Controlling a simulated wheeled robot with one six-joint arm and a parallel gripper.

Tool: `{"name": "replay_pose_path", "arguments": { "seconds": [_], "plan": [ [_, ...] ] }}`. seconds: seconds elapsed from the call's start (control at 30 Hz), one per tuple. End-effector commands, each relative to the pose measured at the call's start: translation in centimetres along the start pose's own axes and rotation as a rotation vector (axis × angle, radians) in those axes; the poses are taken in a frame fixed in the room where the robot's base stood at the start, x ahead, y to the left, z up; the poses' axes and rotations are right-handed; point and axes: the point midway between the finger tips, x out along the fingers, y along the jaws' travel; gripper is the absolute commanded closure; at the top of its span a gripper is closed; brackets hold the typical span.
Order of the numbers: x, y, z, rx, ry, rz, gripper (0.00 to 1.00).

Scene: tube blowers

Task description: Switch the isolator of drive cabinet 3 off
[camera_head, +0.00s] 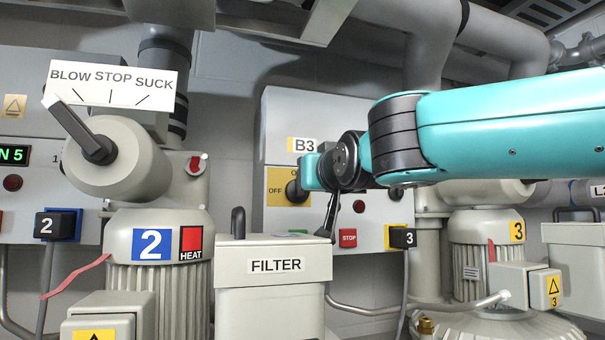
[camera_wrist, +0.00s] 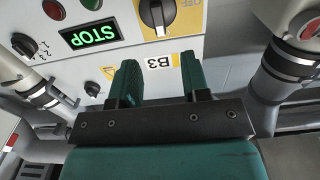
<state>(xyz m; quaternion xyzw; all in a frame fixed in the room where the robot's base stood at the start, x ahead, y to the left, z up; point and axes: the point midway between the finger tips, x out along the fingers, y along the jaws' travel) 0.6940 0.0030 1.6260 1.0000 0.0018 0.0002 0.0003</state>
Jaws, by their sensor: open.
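Drive cabinet 3, marked B3 (camera_head: 345,120), stands behind my arm. Its isolator is a black rotary knob (camera_head: 293,191) on a yellow plate (camera_head: 278,176) with OFF at the left; my gripper partly covers the plate. In the wrist view, which is turned over, the isolator knob (camera_wrist: 154,16) is at the top edge, cut off. Its pale pointer line runs roughly vertical, across from the OFF side. My gripper (camera_wrist: 159,62) is open, its two green fingers framing the B3 label (camera_wrist: 158,62), with nothing between them. It is apart from the knob. In the head view my gripper (camera_head: 312,172) is seen side-on.
A red STOP button (camera_head: 348,238) and a plug marked 3 (camera_head: 402,237) sit low on the cabinet. The FILTER box (camera_head: 270,280) stands in front below. Blower 2 with its lever (camera_head: 85,135) is at left, blower 3 (camera_head: 485,255) at right. A green-lit display (camera_wrist: 89,35) shows in the wrist view.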

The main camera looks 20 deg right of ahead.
Motion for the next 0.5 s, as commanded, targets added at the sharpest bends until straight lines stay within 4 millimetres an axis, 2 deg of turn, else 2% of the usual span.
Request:
{"name": "replay_pose_path", "arguments": {
  "seconds": [0.03, 0.2, 0.4, 0.5],
  "plan": [
    [1.4, 0.2, -0.5, -0.002, -0.005, 0.005, 0.57],
    [5.0, 0.2, -0.5, -0.001, -0.005, 0.004, 0.57],
    [8.0, 0.3, -0.3, 0.0, -0.002, 0.005, 0.57],
    [8.7, 0.3, -0.1, 0.0, -0.001, 0.004, 0.57]
  ]
}}
